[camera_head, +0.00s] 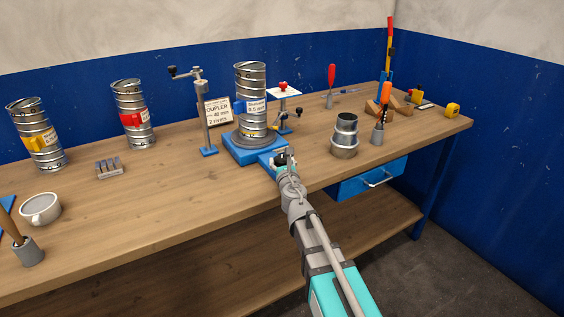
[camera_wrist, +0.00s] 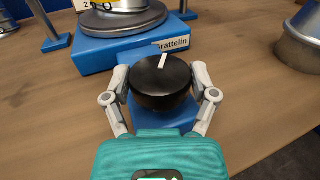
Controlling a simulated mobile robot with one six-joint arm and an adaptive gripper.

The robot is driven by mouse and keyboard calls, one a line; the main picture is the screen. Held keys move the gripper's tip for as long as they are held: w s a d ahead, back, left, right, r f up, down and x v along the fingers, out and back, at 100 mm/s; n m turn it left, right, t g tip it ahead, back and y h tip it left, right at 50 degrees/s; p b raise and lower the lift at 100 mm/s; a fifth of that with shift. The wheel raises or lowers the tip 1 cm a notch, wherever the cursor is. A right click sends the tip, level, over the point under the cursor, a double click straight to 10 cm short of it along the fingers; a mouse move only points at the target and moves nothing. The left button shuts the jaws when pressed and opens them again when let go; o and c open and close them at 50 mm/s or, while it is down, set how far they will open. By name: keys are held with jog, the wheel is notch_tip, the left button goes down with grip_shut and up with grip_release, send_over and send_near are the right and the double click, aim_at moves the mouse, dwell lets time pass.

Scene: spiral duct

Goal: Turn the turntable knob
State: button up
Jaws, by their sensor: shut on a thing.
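In the wrist view a round black knob (camera_wrist: 161,82) with a white pointer mark sits on the front part of the blue turntable base (camera_wrist: 92,55). My gripper (camera_wrist: 161,80) has one finger on each side of the knob and is shut on it. The white mark points away from me, slightly to the right. Behind the knob is the grey round turntable plate (camera_wrist: 120,22). In the head view the blue base (camera_head: 243,150) carries a spiral duct (camera_head: 250,95) standing upright. My gripper (camera_head: 283,156) is at its front right corner and mostly hides the knob.
A grey metal reducer (camera_head: 345,135) stands to the right of my gripper. A stand with a lever (camera_head: 203,110) is left of the turntable. Two more ducts, with a red label (camera_head: 133,115) and a yellow label (camera_head: 38,138), stand left. The bench front (camera_head: 180,215) is clear.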

jog(key=n+g+y, duration=0.1)
jog(key=y, duration=0.1)
jog(key=n+g+y, duration=0.1)
jog(key=n+y, duration=0.1)
jog(key=y, duration=0.1)
jog(key=n+g+y, duration=0.1)
jog(key=n+y, duration=0.1)
jog(key=shift+w+d+g, duration=0.2)
jog(key=shift+w+g, duration=0.1)
jog(key=shift+g, duration=0.1)
jog(key=shift+n+g+y, duration=1.6)
jog(key=shift+y, duration=0.1)
jog(key=shift+g, duration=0.3)
jog(key=o, duration=1)
jog(key=shift+s, duration=0.1)
jog(key=v, duration=1.2)
jog(key=shift+f, duration=0.15)
